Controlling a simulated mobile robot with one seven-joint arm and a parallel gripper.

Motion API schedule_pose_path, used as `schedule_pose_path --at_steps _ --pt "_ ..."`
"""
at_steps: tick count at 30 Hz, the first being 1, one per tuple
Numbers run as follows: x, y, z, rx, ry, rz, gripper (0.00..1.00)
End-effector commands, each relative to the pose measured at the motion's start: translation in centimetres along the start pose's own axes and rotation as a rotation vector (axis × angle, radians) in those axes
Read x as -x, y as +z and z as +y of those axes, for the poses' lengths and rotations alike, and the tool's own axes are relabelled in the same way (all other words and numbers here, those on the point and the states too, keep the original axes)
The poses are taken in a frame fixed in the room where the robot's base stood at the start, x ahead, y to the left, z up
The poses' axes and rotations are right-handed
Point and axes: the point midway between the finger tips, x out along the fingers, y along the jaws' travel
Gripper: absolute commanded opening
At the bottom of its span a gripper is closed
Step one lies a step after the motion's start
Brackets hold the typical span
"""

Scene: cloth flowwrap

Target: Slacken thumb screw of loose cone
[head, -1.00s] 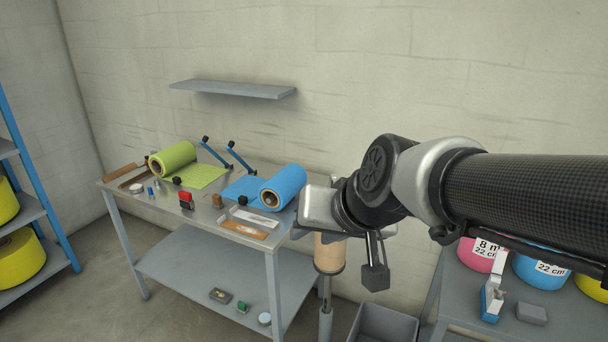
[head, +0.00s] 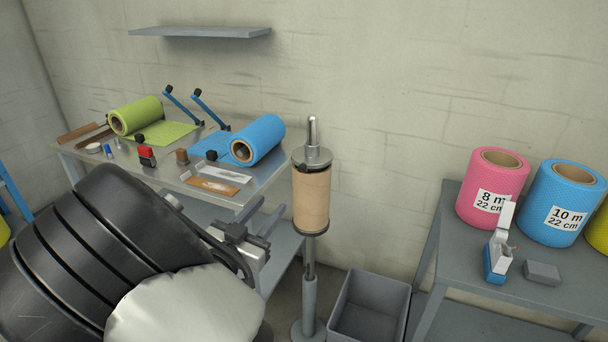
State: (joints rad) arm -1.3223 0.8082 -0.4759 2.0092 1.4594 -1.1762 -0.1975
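A grey metal cone (head: 312,157) with a flat rim sits on the upright spindle (head: 312,128) of a floor stand, on top of a brown cardboard core (head: 311,200). A small dark knob, apparently the thumb screw (head: 300,167), shows at the cone's left side. My gripper (head: 263,220) is left of the core and lower than the cone, apart from both. Its two dark fingers point up and right with a gap between them, and I see nothing held. My own arm fills the lower left and hides part of the bench.
A steel bench (head: 268,178) with a green roll (head: 135,115) and a blue roll (head: 258,139) stands behind left. A grey bin (head: 370,305) is right of the stand's base. A right-hand table (head: 440,240) holds more rolls. Space above the spindle is clear.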

Motion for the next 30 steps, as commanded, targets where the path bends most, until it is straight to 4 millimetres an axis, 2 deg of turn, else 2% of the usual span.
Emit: schedule_pose_path --at_steps 5,15,21,25,30 --pt "-2.9 0.0 0.2 -0.001 0.003 0.001 0.35" --pt "-10.4 0.1 0.2 -0.001 0.003 -0.001 0.35" --pt "-14.2 0.1 0.1 0.000 0.001 -0.001 0.35" --pt "-15.9 0.0 0.1 -0.001 -0.001 -0.002 0.35" --pt "-16.9 0.0 0.1 0.000 -0.001 -0.003 0.35"
